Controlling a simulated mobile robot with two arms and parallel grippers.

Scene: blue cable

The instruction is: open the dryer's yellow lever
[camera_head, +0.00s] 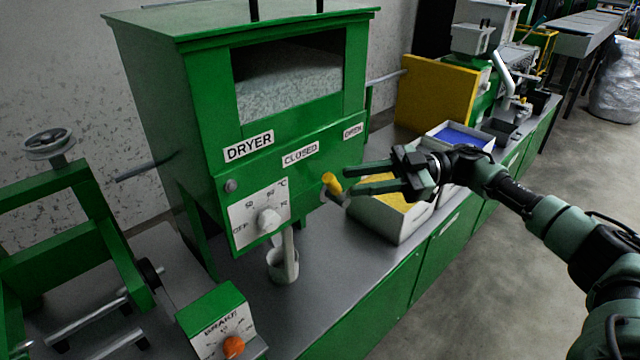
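The green dryer (190,120) stands on the bench at the left, with a window full of pale granules. Its front carries the labels DRYER, CLOSED and OPEN. The yellow lever (331,184) sticks out from the lower front, below the CLOSED label and left of the OPEN label. My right gripper (349,180) comes in from the right, with its two dark green fingers apart and pointing left at the lever. The fingertips are right beside the yellow end; I cannot tell whether they touch it. My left gripper is not in view.
A temperature dial (268,220) sits on the dryer's front, with a white cup (283,264) below. A tray of yellow material (402,232) and one with blue (462,136) lie under and behind my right arm. A brake box (217,322) stands at the front left.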

